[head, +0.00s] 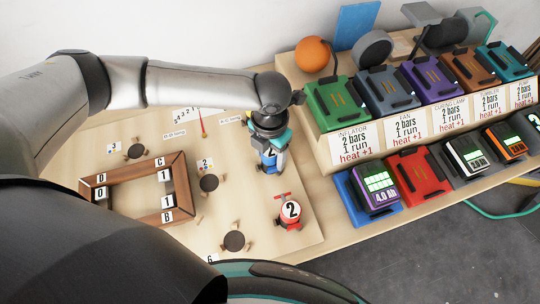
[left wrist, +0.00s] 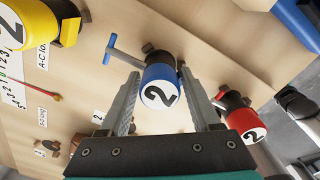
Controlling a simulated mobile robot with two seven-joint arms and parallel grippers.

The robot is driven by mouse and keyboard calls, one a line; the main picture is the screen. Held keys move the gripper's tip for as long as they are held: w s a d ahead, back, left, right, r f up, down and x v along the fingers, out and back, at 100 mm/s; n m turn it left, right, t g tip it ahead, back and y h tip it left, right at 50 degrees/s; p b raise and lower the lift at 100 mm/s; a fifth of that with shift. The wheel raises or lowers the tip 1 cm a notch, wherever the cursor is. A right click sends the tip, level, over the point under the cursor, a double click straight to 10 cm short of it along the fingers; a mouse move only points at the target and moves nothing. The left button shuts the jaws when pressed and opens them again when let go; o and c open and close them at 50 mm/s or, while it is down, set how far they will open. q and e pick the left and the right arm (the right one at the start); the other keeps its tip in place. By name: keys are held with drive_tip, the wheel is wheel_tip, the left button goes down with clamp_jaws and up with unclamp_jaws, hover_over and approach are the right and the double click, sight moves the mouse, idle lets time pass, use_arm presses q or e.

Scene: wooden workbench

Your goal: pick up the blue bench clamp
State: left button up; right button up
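The blue bench clamp (left wrist: 160,72) has a blue cylindrical body, a blue T-handle and a white end marked 2. In the left wrist view it lies between the two fingers of my left gripper (left wrist: 159,78), which are spread apart, with a visible gap on the left side. In the head view my left gripper (head: 270,135) points down over the blue clamp (head: 281,162) and partly hides it. Whether a finger touches the clamp I cannot tell. My right gripper is not in view.
A red clamp marked 2 (head: 290,214) stands nearby towards the front; a yellow clamp (left wrist: 40,22) is on the other side. A wooden frame (head: 128,218) and dark round pads lie left. Battery packs and chargers (head: 420,176) line the right.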

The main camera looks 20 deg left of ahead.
use_arm(q)
clamp_jaws()
drive_tip(key=shift+r, duration=0.15)
idle(0.5)
